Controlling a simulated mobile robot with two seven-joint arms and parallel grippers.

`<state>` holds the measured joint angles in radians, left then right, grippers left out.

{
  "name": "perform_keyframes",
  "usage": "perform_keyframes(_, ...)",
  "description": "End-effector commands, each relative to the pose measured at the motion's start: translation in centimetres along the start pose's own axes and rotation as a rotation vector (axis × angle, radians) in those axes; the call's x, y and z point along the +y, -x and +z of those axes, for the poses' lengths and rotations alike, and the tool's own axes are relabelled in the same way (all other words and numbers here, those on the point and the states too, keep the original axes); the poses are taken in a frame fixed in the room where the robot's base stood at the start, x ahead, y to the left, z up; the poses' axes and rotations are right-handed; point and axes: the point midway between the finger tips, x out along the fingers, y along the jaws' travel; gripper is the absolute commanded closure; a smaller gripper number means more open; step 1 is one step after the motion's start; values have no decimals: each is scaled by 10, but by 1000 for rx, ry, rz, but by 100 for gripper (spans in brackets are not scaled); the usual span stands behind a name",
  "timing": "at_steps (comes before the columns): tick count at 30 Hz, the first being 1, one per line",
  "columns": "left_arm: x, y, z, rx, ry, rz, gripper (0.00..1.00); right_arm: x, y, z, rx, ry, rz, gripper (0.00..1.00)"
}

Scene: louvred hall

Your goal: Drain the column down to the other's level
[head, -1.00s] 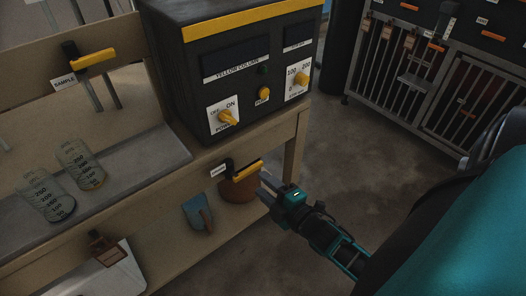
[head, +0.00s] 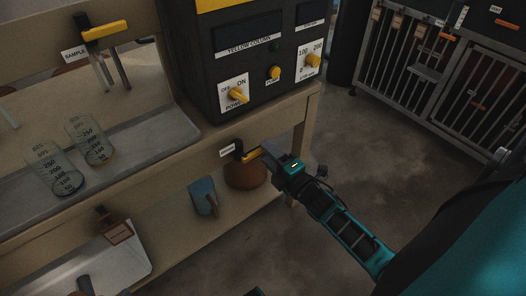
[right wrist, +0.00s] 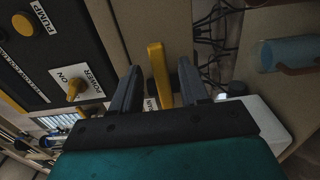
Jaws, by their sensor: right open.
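The right gripper (head: 268,151) is open at a small yellow-handled lever (head: 251,156) on the bench front. In the right wrist view the yellow handle (right wrist: 158,75) stands between the spread fingers of my gripper (right wrist: 157,72); I cannot tell whether either finger touches it. A control box (head: 247,75) marked YELLOW COLUMN stands above, with yellow POWER (head: 238,96) and PUMP (head: 274,73) knobs. No liquid column shows.
Two graduated glasses (head: 65,180) (head: 94,153) stand on the grey shelf at left, below a yellow SAMPLE lever (head: 105,30). A blue jug (head: 202,196) and a brown round vessel (head: 243,174) are under the bench. Barred cabinets (head: 440,80) stand back right; floor between is clear.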

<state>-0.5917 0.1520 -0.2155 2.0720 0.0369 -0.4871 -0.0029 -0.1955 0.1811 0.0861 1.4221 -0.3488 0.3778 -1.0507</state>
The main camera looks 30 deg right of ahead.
Motion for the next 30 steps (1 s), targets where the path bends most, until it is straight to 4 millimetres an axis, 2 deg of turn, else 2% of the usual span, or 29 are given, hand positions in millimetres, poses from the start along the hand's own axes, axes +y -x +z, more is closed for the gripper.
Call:
perform_keyframes(2,2,-2,2,1,6,3,57,-2,-10,0,1,0,0,55)
perform_keyframes(7,4,-1,-2,1,12,5,57,0,-10,0,0,-1,-1,55)
perform_keyframes(16,4,-4,0,8,10,5,57,-1,-25,0,0,-2,-1,55)
perform_keyframes(23,2,-4,-1,11,4,5,57,0,-26,0,0,-2,-1,55)
perform_keyframes(30,2,-4,0,8,2,5,57,0,-26,0,0,-2,-1,76)
